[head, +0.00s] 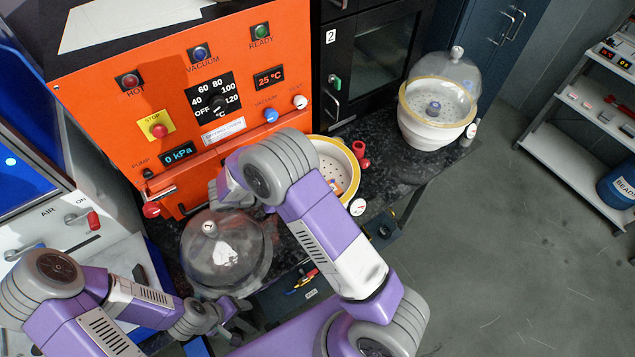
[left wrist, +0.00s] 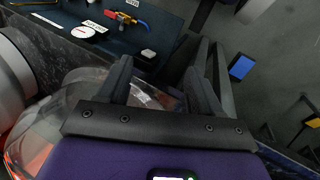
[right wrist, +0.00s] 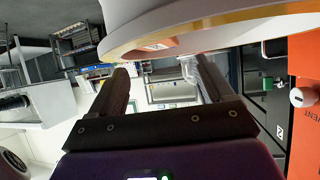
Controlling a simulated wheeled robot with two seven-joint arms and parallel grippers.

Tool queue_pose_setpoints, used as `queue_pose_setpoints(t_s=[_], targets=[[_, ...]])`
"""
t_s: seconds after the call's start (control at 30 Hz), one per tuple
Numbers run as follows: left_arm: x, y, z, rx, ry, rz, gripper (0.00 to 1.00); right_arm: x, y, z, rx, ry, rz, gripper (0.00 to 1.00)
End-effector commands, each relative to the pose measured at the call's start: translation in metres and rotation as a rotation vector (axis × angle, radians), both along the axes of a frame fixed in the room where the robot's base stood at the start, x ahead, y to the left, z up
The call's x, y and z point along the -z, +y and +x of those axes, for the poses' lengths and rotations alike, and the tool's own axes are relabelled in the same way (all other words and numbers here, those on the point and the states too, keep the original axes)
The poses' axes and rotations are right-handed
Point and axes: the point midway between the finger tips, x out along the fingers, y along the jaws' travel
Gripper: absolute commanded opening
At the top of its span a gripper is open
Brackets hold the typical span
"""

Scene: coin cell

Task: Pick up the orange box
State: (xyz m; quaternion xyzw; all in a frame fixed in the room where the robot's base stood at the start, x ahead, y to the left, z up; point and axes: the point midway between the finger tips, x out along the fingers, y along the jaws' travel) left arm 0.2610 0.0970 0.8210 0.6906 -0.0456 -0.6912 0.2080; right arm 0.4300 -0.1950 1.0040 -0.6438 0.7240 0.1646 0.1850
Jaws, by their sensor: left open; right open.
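A small orange piece (head: 338,186), which may be the orange box, shows inside the yellow-rimmed white bowl (head: 350,164); my right arm partly covers the bowl. An orange patch (right wrist: 158,45) also shows at the bowl's rim in the right wrist view. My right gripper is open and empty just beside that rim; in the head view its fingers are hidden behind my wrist. My left gripper (head: 236,318) is open and empty, low at the front edge beside the clear dome (head: 225,255). The left wrist view shows its two spread fingers (left wrist: 158,75) in front of the dome.
A large orange oven (head: 100,105) with knobs stands behind the dark counter. A second bowl with a clear lid (head: 437,115) stands at the right end. A drawer with tools (head: 305,280) lies below the counter.

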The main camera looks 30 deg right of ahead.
Motion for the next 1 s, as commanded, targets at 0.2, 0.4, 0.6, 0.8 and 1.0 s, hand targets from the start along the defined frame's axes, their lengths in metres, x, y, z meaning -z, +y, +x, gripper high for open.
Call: queue_pose_setpoints(t_s=[0.2,0.4,0.6,0.8,1.0], targets=[[0.000,0.000,0.000,-0.001,0.000,0.000,0.65,0.012,-0.021,-0.004,0.001,0.002,-0.002,0.80],[0.000,0.000,0.000,0.000,0.000,0.000,0.65,0.028,-0.045,-0.010,0.003,0.003,-0.002,0.80],[0.001,0.000,0.000,-0.001,-0.001,0.000,0.65,0.040,-0.066,-0.013,0.007,0.003,-0.005,0.80],[0.002,0.000,0.000,0.000,-0.001,0.000,0.65,0.041,-0.068,-0.012,0.004,0.001,-0.005,0.80],[0.002,0.000,0.000,0.001,-0.001,0.000,0.65,0.041,-0.065,-0.012,0.004,0.001,-0.002,0.56]])
